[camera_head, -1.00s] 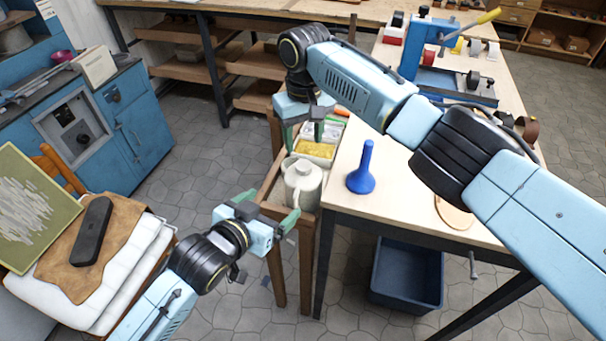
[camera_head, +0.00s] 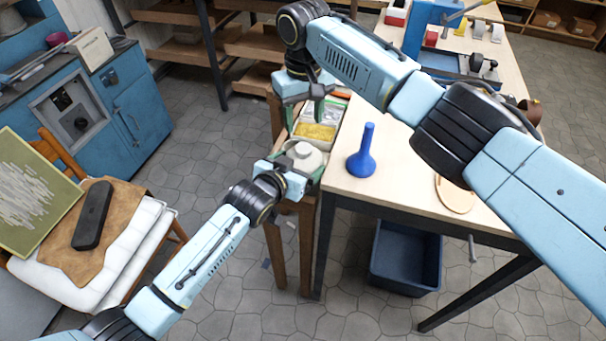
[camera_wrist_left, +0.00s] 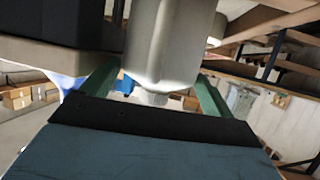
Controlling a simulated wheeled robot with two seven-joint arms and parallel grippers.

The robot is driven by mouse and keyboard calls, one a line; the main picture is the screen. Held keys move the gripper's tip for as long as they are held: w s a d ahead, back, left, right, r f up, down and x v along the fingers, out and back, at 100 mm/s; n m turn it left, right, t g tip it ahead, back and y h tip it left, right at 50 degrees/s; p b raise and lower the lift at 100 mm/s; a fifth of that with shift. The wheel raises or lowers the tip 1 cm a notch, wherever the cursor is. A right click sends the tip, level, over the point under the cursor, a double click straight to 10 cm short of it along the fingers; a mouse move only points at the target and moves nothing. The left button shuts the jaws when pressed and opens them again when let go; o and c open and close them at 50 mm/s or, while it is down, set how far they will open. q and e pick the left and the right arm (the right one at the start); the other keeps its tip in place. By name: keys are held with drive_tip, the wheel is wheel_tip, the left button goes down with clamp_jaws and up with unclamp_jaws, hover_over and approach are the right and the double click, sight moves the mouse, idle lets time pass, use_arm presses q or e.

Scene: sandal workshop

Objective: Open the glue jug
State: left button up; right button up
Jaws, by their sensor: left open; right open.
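The pale grey-white glue jug (camera_head: 306,153) stands in the wooden stand at the left end of the workbench. Its rounded top shows in the head view; its lower part is hidden by my left gripper. In the left wrist view the jug (camera_wrist_left: 172,45) fills the top middle. My left gripper (camera_head: 303,160) is open, with its green fingers on either side of the jug; I cannot tell whether they touch it. These fingers also flank it in the left wrist view (camera_wrist_left: 155,88). My right gripper (camera_head: 304,112) is open and empty, pointing down, above and behind the jug.
A tray of yellow material (camera_head: 315,132) sits just behind the jug. A blue funnel-shaped object (camera_head: 362,158) stands on the workbench (camera_head: 400,175) to the right. A dark blue bin (camera_head: 405,262) is under the bench. A padded chair (camera_head: 125,245) is at the left.

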use_arm(q)
drive_tip(key=shift+w+d+f, duration=0.15)
drive_tip(key=shift+w, duration=0.15)
